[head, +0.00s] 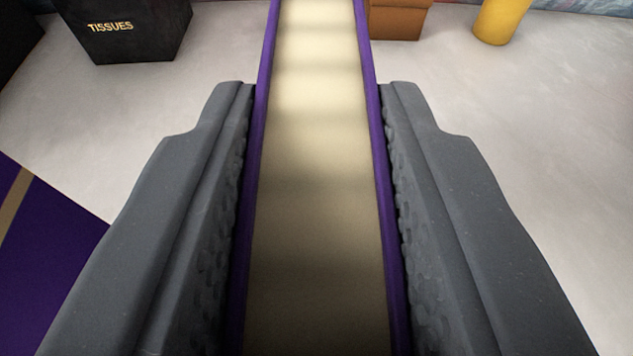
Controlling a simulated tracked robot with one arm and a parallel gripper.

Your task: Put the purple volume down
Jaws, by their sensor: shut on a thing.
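The purple volume (315,170) is between the two dark grey fingers of my gripper (316,190). I see its cream page edges framed by two thin purple covers, running from the bottom of the view up past the top edge. The textured finger pads press on the covers from left and right, so my gripper is shut on it. Its far end is out of view, and I cannot tell whether it touches the surface below.
A black tissue box (125,28) stands at the upper left. A brown box (398,20) and a yellow cylinder (501,20) stand at the upper right. A purple flat thing with a tan stripe (45,255) lies at the left. The pale surface (540,150) at right is clear.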

